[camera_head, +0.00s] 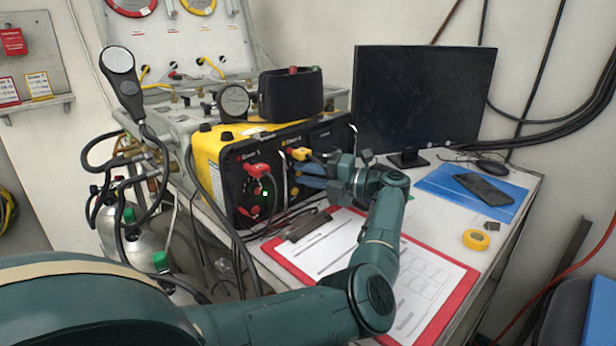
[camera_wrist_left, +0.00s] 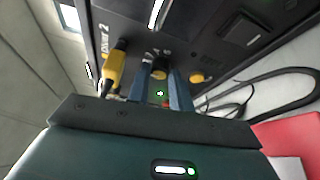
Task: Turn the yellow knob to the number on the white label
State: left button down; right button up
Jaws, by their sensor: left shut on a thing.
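The yellow and black panel box (camera_head: 213,150) stands on the table, its dark front facing me. My left gripper (camera_head: 308,177) is at the right-hand section of that front, and its fingers hide what they hold in the head view. In the left wrist view, the blue fingers of my left gripper (camera_wrist_left: 160,85) are shut on a yellow knob (camera_wrist_left: 159,73) on the dark panel, which is partly hidden between them. A second yellow knob (camera_wrist_left: 196,77) sits to the right, apart from the fingers. I cannot make out the number on a white label. My right gripper is not in view.
A yellow plug (camera_wrist_left: 115,67) is left of the fingers. A red plug (camera_head: 259,171) and cable are on the left section. A red clipboard (camera_head: 440,318) lies below my forearm. A monitor (camera_head: 420,98), phone (camera_head: 482,188) and yellow tape roll (camera_head: 476,240) are to the right.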

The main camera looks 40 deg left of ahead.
pick_arm(q)
jog(key=shift+r, duration=0.1)
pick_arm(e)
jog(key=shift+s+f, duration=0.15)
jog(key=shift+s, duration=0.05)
pick_arm(q)
jog(key=c, duration=1.3)
grip_release()
jog(key=shift+o, duration=0.2)
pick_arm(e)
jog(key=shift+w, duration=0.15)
pick_arm(q)
jog(key=shift+d, duration=0.1)
